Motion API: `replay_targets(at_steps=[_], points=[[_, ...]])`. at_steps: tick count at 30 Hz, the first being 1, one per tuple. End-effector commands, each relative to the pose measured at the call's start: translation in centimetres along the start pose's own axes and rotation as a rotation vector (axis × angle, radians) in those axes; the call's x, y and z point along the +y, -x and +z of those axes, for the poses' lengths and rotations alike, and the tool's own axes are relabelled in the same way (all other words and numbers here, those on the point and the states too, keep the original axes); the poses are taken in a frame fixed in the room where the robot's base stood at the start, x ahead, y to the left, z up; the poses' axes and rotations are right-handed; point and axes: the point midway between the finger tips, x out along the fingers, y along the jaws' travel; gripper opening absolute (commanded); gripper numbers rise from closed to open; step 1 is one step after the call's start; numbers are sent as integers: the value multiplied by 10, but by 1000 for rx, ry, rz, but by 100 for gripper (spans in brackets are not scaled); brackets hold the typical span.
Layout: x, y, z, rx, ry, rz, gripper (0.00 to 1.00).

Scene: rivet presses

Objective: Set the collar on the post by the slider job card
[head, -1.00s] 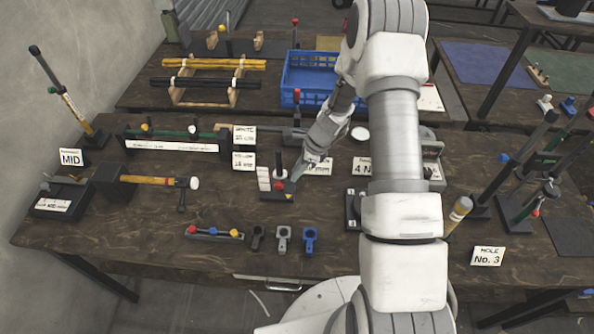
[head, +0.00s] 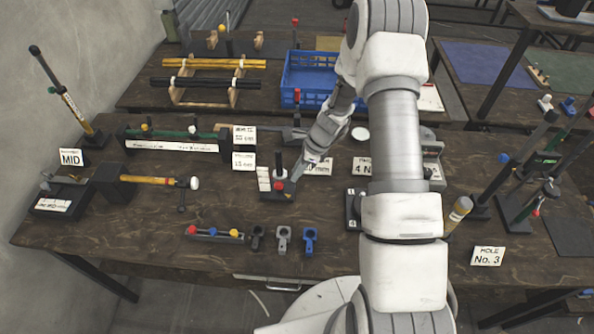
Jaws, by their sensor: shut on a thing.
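A small black stand (head: 277,195) with an upright black post (head: 278,160) is in the middle of the near bench in the head view. White stepped marks (head: 264,179) stand along its left side. A red collar (head: 280,186) sits around the lower post; the exact seating is too small to tell. My gripper (head: 290,182) comes in from the right and is shut on the collar, its fingertips partly hidden. A white card (head: 319,168) stands right behind my gripper, its text partly covered. Another card reading "4 N" (head: 363,166) is beside it, partly behind my arm.
A tall tilted tool (head: 68,98) and a "MID" card (head: 71,157) are at the left. A green-barred rail (head: 170,146) lies behind. Several small clamps (head: 284,240) lie in front. A blue crate (head: 305,78) is at the back.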

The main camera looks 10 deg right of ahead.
Motion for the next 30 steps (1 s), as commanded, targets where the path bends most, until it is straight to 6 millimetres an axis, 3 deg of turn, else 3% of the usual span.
replay_targets(at_steps=[9, 19, 28, 29, 30], points=[[0, -2, -1, 0, 0, 0, 0], [0, -29, -12, 1, 0, 0, 0], [0, -28, -12, 1, 0, 0, 0], [0, -28, -12, 1, 0, 0, 22], [0, -28, -12, 1, 0, 0, 29]])
